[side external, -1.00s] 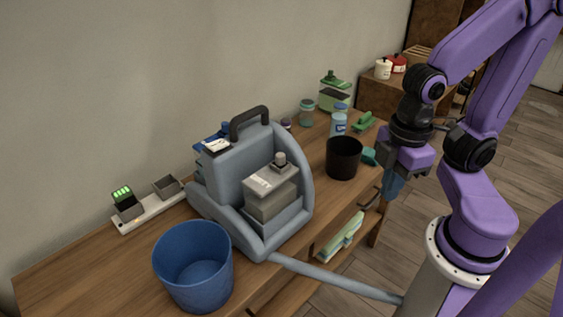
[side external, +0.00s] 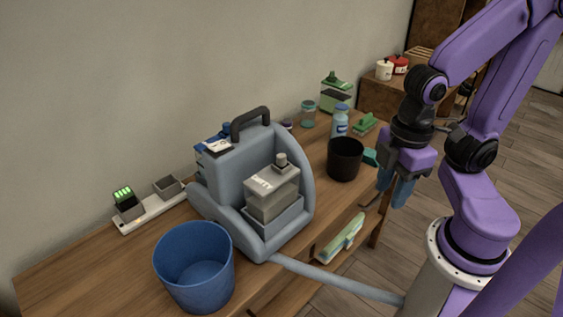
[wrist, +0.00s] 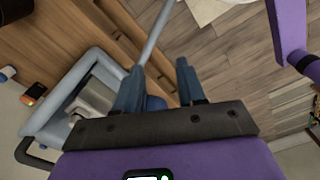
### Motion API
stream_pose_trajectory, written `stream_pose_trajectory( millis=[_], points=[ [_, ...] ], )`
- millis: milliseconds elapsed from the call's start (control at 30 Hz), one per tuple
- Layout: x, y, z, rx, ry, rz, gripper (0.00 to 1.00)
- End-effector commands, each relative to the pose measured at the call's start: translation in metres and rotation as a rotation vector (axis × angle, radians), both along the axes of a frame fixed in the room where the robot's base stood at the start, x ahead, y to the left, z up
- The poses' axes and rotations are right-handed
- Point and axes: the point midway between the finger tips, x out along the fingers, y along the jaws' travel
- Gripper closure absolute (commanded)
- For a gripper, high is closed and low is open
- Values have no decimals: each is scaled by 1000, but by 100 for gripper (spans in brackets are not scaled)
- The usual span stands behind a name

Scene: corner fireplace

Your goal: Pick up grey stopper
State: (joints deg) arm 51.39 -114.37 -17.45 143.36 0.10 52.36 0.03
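The grey stopper (side external: 280,160) is a small round cap on top of a clear-and-grey container (side external: 272,188). The container sits upright in a blue-grey carrier with a black handle (side external: 262,228) on the wooden bench. In the wrist view the container (wrist: 97,96) shows at the left, and I cannot clearly make out the stopper there. My gripper (side external: 394,190) is off the bench's right edge, well to the right of the stopper, with its blue fingers pointing down. In the wrist view my gripper (wrist: 158,78) has its fingers apart with nothing between them.
A blue bucket (side external: 195,272) stands left of the carrier. A black pot (side external: 345,160) stands between carrier and gripper, with a bottle (side external: 340,121) behind it. A grey-blue tube (side external: 335,280) runs from the carrier past the bench front. A charger strip (side external: 152,212) lies along the wall.

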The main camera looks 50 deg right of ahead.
Motion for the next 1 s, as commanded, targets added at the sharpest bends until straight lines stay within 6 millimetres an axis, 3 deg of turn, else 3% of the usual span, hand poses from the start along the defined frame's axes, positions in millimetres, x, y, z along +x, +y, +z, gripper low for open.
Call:
stream_pose_trajectory(
  millis=[267,667,1000],
  points=[
    [6,-3,-2,-16,47,-116,60],
    [45,-15,-7,-44,428,-945,60],
    [107,-32,-1,63,830,-1636,60]
  ],
)
